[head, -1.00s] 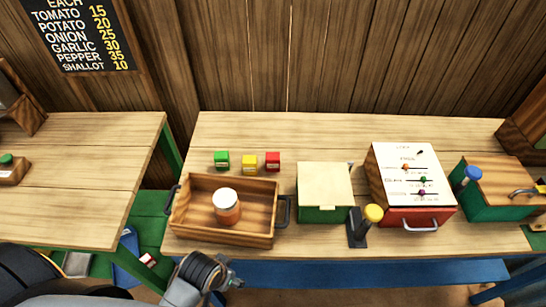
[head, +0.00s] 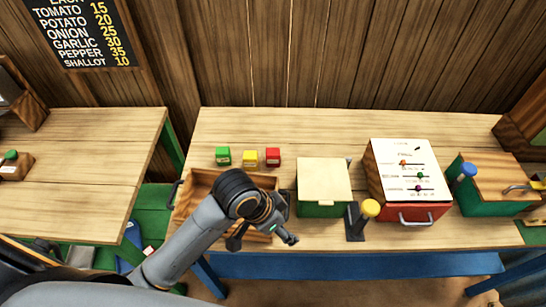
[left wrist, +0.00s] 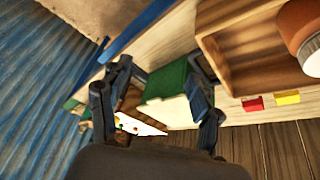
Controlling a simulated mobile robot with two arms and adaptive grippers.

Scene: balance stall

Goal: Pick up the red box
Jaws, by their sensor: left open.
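The small red box (head: 273,157) stands on the table behind the wooden tray, at the right end of a row with a yellow box (head: 250,158) and a green box (head: 223,156). In the left wrist view the red box (left wrist: 253,104) shows right of the fingers, beside the tray. My left gripper (head: 263,238) is open and empty, in front of the red box and over the tray's right part. In the left wrist view its fingers (left wrist: 160,78) are spread apart, with the green case beyond them. My right gripper is not in view.
The wooden tray (head: 200,184) is partly hidden by my left arm. The jar in it (left wrist: 301,28) shows only in the left wrist view. A green case (head: 324,181), a yellow-knobbed lever (head: 370,208) and a red slider box (head: 410,213) stand to the right. Table behind the boxes is clear.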

